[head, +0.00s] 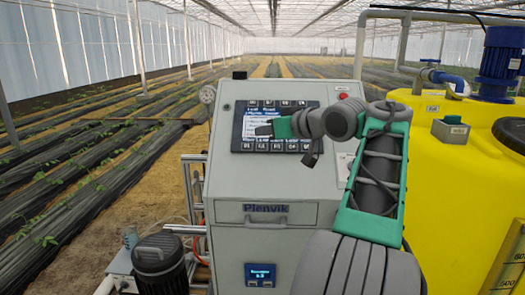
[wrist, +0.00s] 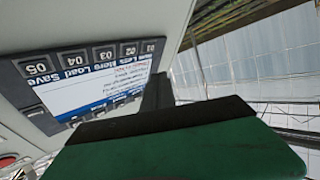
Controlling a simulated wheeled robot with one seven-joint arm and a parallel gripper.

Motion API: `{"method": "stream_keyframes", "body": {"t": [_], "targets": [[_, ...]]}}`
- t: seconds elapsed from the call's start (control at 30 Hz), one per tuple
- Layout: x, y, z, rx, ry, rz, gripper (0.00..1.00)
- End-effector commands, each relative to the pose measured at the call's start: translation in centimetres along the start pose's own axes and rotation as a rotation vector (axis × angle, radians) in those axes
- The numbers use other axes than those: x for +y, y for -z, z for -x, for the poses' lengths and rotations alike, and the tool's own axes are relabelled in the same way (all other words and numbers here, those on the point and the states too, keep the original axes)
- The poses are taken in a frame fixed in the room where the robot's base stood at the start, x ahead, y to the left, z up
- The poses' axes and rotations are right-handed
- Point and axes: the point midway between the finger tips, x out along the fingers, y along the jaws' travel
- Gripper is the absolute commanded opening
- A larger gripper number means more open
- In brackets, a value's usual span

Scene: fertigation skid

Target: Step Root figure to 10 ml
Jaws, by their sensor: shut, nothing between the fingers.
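A dark control panel (head: 247,107) with a lit screen (head: 252,116) sits on the sloped face of a grey cabinet (head: 258,190) in the head view. Rows of keys run above and below the screen. The wrist view shows the screen (wrist: 100,93) upside down, with keys numbered 01 to 05 and labels including Less, More, Load and Save. The screen's lines, including any Root figure, are too small to read surely. My gripper (head: 260,130) is shut and empty in front of the panel, covering part of it. Its dark fingers also show in the wrist view (wrist: 157,88). I cannot tell if they touch the panel.
A red button (head: 343,96) is at the cabinet's top right. A small blue display (head: 261,275) is low on the cabinet. A yellow tank (head: 450,180) with a blue motor (head: 500,62) stands right. A dark motor (head: 160,262) and pipes are at lower left.

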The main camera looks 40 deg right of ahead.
Motion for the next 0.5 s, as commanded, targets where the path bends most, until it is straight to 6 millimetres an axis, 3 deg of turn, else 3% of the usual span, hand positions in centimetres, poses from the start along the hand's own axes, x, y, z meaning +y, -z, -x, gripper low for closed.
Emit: {"method": "stream_keyframes", "body": {"t": [0.3, 0.5], "targets": [[2.2, -2.3, -3.1, -0.001, 0.002, 0.000, 0.00], [2.6, -2.7, -3.7, 0.000, 0.001, 0.001, 0.00]]}}
